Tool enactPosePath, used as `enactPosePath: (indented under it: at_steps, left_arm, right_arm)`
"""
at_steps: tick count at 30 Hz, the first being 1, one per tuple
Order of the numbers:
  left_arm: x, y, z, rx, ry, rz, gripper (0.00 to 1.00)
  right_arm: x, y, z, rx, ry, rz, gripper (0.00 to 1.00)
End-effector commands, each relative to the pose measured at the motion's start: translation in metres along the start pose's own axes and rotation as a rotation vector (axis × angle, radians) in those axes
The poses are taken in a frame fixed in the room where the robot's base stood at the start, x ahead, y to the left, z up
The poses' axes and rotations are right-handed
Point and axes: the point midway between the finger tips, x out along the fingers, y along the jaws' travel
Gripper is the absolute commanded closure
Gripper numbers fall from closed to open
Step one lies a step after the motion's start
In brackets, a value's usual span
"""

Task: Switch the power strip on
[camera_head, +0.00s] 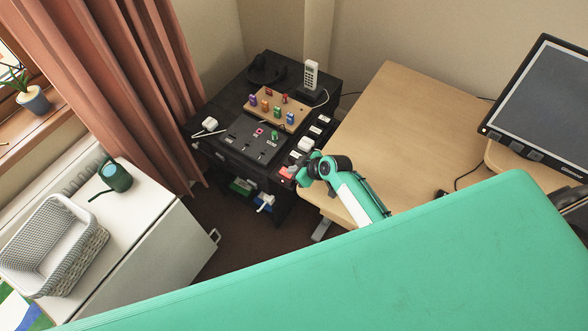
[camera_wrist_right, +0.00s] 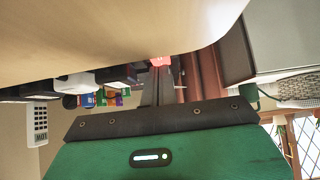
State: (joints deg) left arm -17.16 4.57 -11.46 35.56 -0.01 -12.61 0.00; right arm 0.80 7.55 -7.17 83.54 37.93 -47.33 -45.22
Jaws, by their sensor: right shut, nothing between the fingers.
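The power strip (camera_head: 311,137) is a dark bar with several white sockets or plugs along the right edge of the black side table. Its red switch (camera_head: 286,173) is at the near end and also shows as a red patch in the right wrist view (camera_wrist_right: 160,61). My right gripper (camera_head: 295,174) is shut and empty, with its tips right at the red switch. I cannot tell whether they touch it. The gripper partly hides that end of the strip, and the switch's position is unclear. My left gripper is in neither view.
The black side table (camera_head: 222,119) carries a board with colored pieces (camera_head: 276,108), a dark panel and a phone (camera_head: 311,75). A wooden desk (camera_head: 400,120) stands close on the right. A white cabinet (camera_head: 150,226) with a basket (camera_head: 52,247) is at left.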

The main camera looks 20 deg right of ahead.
Motion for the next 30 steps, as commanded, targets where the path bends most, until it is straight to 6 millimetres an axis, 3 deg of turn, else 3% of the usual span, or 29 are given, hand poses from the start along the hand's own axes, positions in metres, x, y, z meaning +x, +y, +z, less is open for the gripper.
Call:
enactPosePath:
  at_steps: [18,30]
  left_arm:
    - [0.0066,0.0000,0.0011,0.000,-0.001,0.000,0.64]
    - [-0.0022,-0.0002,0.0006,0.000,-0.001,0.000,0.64]
  right_arm:
    - [0.0083,0.0004,0.0105,-0.002,0.000,0.000,1.00]
    - [0.0018,0.0000,0.0035,0.000,0.000,0.000,1.00]
